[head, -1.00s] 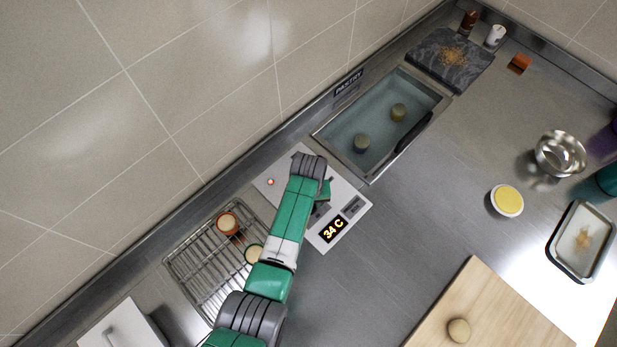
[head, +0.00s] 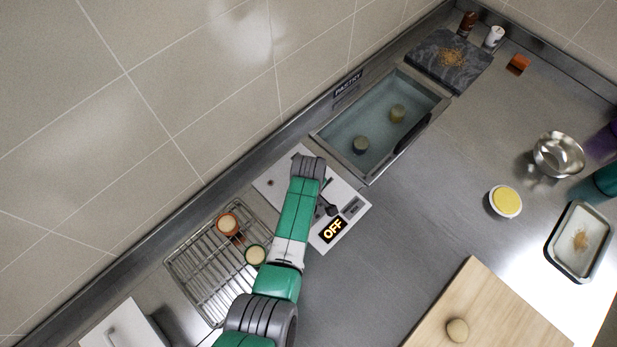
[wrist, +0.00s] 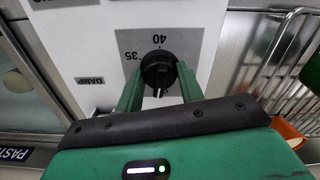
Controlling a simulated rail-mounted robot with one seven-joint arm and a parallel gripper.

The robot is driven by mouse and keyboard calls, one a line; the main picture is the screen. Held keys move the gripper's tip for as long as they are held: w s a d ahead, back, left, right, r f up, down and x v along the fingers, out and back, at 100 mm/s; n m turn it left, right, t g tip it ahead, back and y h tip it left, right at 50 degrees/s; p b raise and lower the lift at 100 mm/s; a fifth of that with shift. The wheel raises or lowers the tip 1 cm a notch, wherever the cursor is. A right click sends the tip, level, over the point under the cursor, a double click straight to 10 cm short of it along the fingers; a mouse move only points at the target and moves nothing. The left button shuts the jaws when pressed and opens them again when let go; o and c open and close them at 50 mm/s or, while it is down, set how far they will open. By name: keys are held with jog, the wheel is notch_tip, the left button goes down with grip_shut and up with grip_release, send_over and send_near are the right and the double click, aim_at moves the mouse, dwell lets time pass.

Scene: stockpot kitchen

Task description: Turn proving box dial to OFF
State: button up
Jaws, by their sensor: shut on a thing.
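The proving box dial (wrist: 158,68) is a round black knob on a white panel, with 35 and 40 printed around it in the wrist view. My gripper (wrist: 160,92) is shut on the dial, one green finger on each side. The near side of the dial, between the fingers, is partly hidden. In the head view the white control panel (head: 351,191) is partly covered by my arm, which hides most of the dial. Its display (head: 333,230) reads OFF in lit letters, and its small indicator lamp (head: 270,183) is dark.
The lidded glass-topped box (head: 375,128) beyond the panel holds two dough balls. A wire rack (head: 196,266) with two small pots lies left of my arm. A wooden board (head: 500,310) is at lower right. The steel counter between is clear.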

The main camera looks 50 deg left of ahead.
jog(key=shift+n, duration=1)
jog(key=o, duration=1)
notch_tip(320, 180, up, 8)
jog(key=shift+f+p, duration=0.1)
jog(key=shift+p, duration=0.5)
